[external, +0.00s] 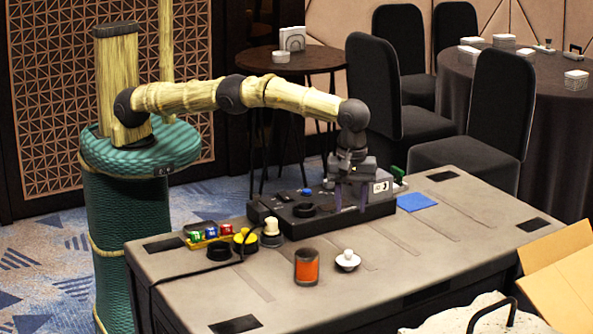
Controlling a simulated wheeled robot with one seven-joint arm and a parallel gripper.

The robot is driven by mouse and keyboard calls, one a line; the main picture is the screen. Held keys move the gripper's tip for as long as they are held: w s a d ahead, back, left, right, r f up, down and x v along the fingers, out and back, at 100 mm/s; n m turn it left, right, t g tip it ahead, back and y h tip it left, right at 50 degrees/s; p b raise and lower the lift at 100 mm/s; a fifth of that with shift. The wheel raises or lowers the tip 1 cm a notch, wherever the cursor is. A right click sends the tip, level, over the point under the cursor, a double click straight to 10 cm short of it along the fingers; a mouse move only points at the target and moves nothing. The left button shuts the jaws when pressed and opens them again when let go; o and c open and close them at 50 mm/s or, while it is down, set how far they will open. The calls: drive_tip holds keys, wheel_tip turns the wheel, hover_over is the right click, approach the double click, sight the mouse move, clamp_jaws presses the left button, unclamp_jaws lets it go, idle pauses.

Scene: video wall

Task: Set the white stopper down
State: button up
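A white stopper-like piece with a round knob (348,257) sits upright on the grey table top, near the table's front, just right of an orange-and-dark jar (307,266). My gripper (350,203) points down over the right part of a black box-shaped device (320,216). Its two purple-grey fingers are spread apart, and I see nothing white between them. The gripper is behind and above the white piece and apart from it. The fingertips overlap the dark device, so I cannot tell whether they touch it.
On the grey table (440,230), a blue square (416,202) lies right of the device. A yellow tray (208,236) with small coloured blocks, a black ring (219,251), a yellow-and-black round piece (245,243) and a cream-topped piece (271,233) stand left. An open cardboard box (556,276) is at the right.

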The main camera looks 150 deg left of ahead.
drive_tip(key=s+d+r+m+t, duration=0.1)
drive_tip(key=s+d+r+m, duration=0.35)
drive_tip(key=d+m, duration=0.45)
drive_tip(key=s+d+r+m+t, duration=0.1)
drive_tip(key=s+d+r+m, duration=0.4)
drive_tip(key=d, duration=0.5)
drive_tip(key=s+d+f+m, duration=0.1)
drive_tip(key=s+d+m, duration=0.5)
drive_tip(key=s, duration=0.5)
drive_tip(key=s+d+f+m, duration=0.1)
drive_tip(key=s+d+m, duration=0.6)
drive_tip(key=s, duration=0.5)
drive_tip(key=m, duration=0.2)
drive_tip(key=shift+d+f+m+t, duration=0.3)
drive_tip(key=shift+f, duration=0.1)
drive_tip(key=shift+r, duration=0.1)
